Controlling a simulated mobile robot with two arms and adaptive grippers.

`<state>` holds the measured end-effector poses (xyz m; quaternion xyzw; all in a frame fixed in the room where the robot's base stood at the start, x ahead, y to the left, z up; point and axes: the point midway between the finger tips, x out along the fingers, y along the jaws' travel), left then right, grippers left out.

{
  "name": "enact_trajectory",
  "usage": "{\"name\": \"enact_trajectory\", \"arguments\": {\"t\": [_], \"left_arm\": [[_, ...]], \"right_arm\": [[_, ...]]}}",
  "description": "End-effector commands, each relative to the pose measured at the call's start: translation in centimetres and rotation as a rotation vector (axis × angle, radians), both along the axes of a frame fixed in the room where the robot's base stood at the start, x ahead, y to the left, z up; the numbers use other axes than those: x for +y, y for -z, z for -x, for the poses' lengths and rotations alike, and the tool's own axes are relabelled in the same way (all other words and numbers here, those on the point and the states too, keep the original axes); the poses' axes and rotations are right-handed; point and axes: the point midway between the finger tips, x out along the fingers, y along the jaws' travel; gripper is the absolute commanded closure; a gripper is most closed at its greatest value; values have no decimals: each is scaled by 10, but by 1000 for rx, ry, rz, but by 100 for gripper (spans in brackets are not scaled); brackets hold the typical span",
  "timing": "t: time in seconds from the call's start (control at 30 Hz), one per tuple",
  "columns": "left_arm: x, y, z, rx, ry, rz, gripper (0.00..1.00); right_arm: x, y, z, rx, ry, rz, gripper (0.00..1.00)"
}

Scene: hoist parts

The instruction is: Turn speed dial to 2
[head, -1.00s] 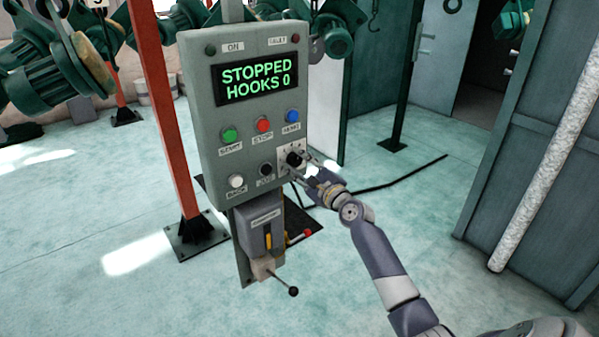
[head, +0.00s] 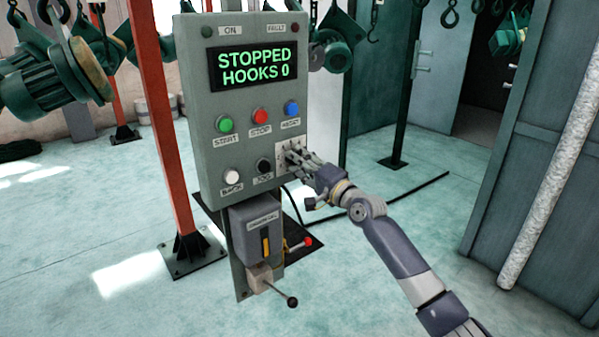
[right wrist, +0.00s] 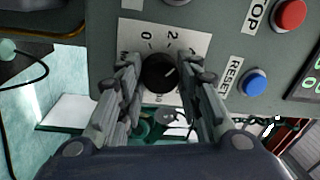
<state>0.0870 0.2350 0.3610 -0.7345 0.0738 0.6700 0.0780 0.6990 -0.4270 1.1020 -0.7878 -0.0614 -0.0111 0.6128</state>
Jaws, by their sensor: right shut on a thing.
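The speed dial (right wrist: 158,74) is a black round knob on a white plate (right wrist: 135,32) with figures, of which 0 and 2 are readable in the right wrist view. A short pale line on the knob slants toward the upper right, on the side of the 2. My right gripper (right wrist: 162,82) has one finger on each side of the knob and is shut on it. In the head view the right gripper (head: 293,157) reaches the panel from the right and its fingers hide most of the dial. My left gripper is not in view.
The grey control panel (head: 205,100) carries a display (head: 256,66) reading STOPPED, HOOKS 0. Close to the dial are the blue reset button (head: 292,109), red stop button (head: 260,116) and black jog button (head: 264,165). A lever (head: 291,301) sticks out below.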

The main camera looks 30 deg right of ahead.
Motion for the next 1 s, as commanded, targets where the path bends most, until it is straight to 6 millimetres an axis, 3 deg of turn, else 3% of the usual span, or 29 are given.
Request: {"name": "enact_trajectory", "arguments": {"t": [0.1, 0.5, 1.0], "left_arm": [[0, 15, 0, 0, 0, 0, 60], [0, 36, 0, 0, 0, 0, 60], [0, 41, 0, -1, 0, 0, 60]], "right_arm": [[-1, 5, 0, -7, -1, 109, 91], [-1, 3, 0, -26, -1, 375, 91], [-1, 2, 0, -32, -2, 463, 91]]}}
